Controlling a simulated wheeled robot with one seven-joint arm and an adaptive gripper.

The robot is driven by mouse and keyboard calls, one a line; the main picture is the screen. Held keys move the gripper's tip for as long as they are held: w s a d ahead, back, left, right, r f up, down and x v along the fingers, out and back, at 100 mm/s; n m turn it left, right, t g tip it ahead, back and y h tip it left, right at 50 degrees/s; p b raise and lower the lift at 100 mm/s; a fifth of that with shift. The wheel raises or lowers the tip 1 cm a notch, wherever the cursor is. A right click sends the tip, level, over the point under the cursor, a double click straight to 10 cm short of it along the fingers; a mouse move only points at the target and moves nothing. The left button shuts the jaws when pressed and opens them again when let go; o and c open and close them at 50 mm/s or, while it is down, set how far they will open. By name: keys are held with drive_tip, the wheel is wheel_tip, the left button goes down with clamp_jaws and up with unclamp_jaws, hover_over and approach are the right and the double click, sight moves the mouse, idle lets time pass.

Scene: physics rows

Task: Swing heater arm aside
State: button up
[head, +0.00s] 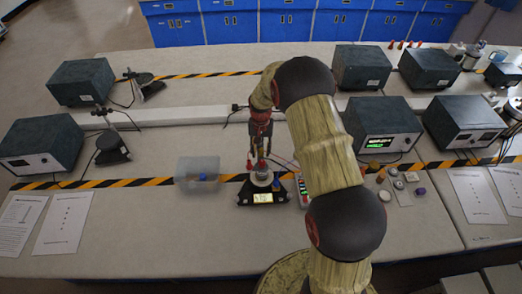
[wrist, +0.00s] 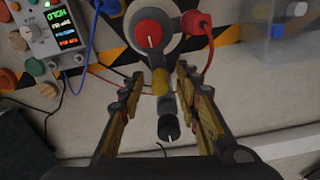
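In the wrist view, a pale round heater body (wrist: 150,35) with a red knob sits at the top middle. Its short arm (wrist: 161,84), with a yellow section and a black rounded end, points down between my fingers. My gripper (wrist: 158,82) is open, with one finger on each side of this arm and visible gaps on both sides. In the head view my gripper (head: 261,138) points down just above the small apparatus (head: 262,178), which stands on a black base with a lit display (head: 262,198). The gripper and cables partly hide the arm there.
A clear bin (head: 197,172) with a blue item stands left of the apparatus. A small control box (head: 303,188) is close on its right; the box's lit screen (wrist: 66,27) shows in the wrist view. Red and blue cables run close to the heater.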

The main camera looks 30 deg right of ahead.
drive_tip(key=shift+c, duration=0.2)
drive_tip(key=c, duration=0.7)
clamp_jaws()
